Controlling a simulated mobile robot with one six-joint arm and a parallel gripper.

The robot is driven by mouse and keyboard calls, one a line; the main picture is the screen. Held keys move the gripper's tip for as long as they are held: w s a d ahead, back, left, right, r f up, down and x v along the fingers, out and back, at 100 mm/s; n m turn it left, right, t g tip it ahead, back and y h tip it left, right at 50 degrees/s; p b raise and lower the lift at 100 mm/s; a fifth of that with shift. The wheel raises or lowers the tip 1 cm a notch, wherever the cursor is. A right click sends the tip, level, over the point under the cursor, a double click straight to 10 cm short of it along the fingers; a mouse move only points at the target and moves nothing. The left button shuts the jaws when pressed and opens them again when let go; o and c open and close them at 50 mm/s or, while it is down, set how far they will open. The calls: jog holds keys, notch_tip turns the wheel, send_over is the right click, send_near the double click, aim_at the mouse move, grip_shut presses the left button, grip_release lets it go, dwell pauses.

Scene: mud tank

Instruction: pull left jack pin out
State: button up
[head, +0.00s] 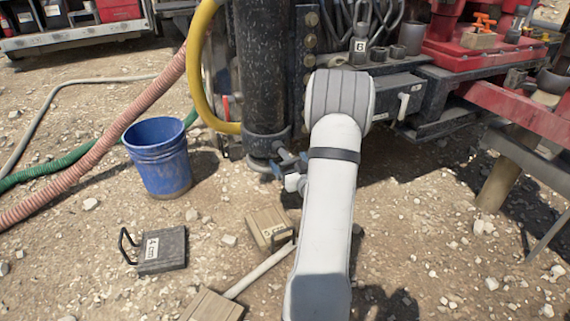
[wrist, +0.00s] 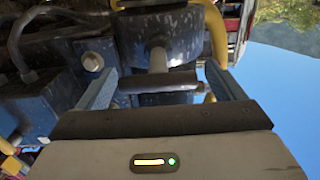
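The left jack pin shows in the wrist view as a dark crossbar (wrist: 157,83) on a short round stem (wrist: 158,60). The stem runs into a dark speckled collar (wrist: 155,35) of the jack. My gripper (wrist: 165,84) is open, with its blue fingers wide apart near the two ends of the crossbar. I cannot tell whether either finger touches it. In the head view my gripper (head: 284,168) is low beside the foot of the black jack column (head: 260,75). The pin is too small to make out there.
A blue bucket (head: 160,165) stands left of the jack. A yellow hose (head: 196,70) hangs beside the column. A 4 cm block (head: 165,250) and wooden blocks (head: 268,228) lie on the gravel. The rig's dark steel frame (head: 395,95) is close to my arm.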

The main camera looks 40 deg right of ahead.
jog(key=p+v, duration=0.2)
jog(key=v, duration=0.5)
jog(key=shift+s, duration=0.35)
jog(key=shift+a, duration=0.1)
